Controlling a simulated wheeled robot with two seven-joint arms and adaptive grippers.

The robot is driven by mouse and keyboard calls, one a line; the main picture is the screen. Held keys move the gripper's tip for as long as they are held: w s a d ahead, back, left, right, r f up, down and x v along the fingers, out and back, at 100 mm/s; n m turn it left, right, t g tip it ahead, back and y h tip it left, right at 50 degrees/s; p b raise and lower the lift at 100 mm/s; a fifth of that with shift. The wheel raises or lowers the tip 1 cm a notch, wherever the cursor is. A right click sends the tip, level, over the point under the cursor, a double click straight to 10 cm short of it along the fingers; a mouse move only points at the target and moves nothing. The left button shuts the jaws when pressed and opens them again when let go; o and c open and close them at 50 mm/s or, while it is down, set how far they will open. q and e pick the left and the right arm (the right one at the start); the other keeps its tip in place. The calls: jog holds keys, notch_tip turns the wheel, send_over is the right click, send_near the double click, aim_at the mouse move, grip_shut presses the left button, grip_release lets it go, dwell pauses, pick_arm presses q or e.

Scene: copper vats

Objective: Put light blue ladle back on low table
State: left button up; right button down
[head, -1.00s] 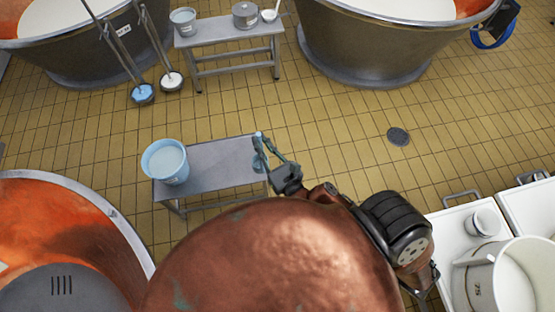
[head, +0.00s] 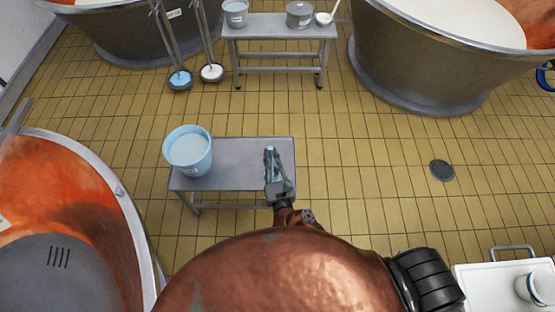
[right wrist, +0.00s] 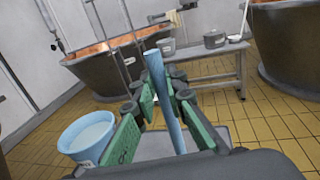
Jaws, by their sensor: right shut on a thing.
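My right gripper (head: 272,172) is over the right part of the low grey table (head: 235,158) in the head view. It is shut on the light blue ladle (head: 269,152). In the right wrist view the ladle's light blue handle (right wrist: 164,95) stands tilted between the green finger pads of the right gripper (right wrist: 160,88). The ladle's bowl is hidden, and I cannot tell whether the ladle touches the table. My left gripper is not in view.
A light blue bucket (head: 189,152) stands on the left end of the low table, also in the right wrist view (right wrist: 88,138). A back bench (head: 280,30) holds pots and a white ladle. Copper vats (head: 75,215) flank the scene. Tiled floor right of the table is clear.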

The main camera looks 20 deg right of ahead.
jog(key=w+d+f+b, duration=0.6)
jog(key=w+f, duration=0.5)
jog(key=f, duration=0.2)
jog(key=shift+w, duration=0.3)
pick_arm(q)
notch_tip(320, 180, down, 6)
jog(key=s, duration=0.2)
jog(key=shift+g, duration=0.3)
pick_arm(e)
jog(key=c, duration=2)
grip_release()
jog(key=shift+r, duration=0.1)
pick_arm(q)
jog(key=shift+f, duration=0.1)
pick_arm(e)
jog(key=shift+o, duration=0.2)
jog(key=s, duration=1.2)
jog(key=shift+a, duration=0.45)
jog(key=shift+r, duration=0.1)
